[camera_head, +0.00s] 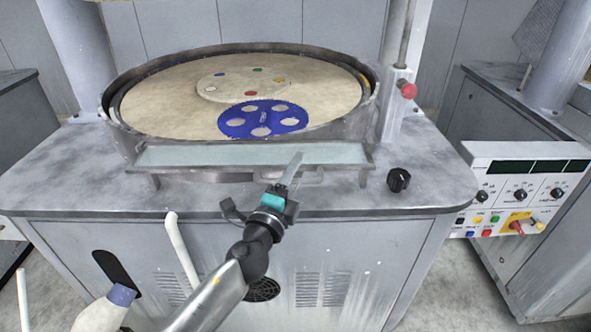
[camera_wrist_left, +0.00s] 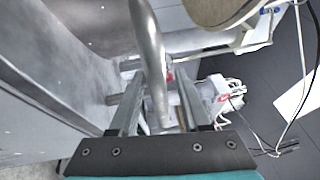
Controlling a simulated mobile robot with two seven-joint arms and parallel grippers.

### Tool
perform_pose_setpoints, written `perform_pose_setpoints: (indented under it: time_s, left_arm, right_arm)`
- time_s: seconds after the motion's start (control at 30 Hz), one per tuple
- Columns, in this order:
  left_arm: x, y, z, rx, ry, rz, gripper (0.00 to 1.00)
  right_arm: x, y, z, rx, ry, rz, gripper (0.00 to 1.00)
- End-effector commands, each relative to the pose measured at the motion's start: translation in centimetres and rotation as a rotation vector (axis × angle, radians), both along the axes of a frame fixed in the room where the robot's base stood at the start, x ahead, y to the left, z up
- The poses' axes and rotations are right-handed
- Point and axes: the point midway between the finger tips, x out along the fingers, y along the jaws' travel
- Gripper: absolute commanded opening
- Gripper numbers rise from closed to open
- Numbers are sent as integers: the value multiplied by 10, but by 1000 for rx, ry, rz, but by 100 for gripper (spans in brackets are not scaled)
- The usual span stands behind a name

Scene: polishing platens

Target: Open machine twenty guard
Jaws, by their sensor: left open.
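The machine's guard (camera_head: 250,155) is a long, pale, translucent panel in a grey frame along the front of the round platen basin. A short bar handle (camera_head: 312,177) shows below its front edge, partly hidden by my gripper. My left gripper (camera_head: 290,170) is at the guard's front edge, by the handle, with its fingers pointing up and away. In the left wrist view, the open fingers (camera_wrist_left: 158,95) stand on either side of a rounded metal bar (camera_wrist_left: 148,45). I cannot tell whether they touch it. My right gripper is not in view.
The beige platen (camera_head: 160,105) holds a blue carrier disc (camera_head: 262,120) with several holes. A column with a red knob (camera_head: 408,90) stands right of the basin. A black knob (camera_head: 398,180) is on the front edge. A control panel (camera_head: 520,195) stands at right.

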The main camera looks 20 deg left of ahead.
Motion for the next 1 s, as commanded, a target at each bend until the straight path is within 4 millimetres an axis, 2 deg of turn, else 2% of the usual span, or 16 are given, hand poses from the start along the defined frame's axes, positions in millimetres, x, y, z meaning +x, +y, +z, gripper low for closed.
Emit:
perform_pose_setpoints:
  time_s: [0.17, 0.6, 1.0]
  left_arm:
    - [0, 0, 0, 0, 0, 0, 47]
    - [0, 0, 2, 1, -3, 0, 0]
    - [0, 0, 5, 2, -10, 1, 0]
  right_arm:
    - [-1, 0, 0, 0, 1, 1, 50]
    - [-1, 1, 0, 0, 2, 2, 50]
    - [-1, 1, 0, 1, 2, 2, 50]
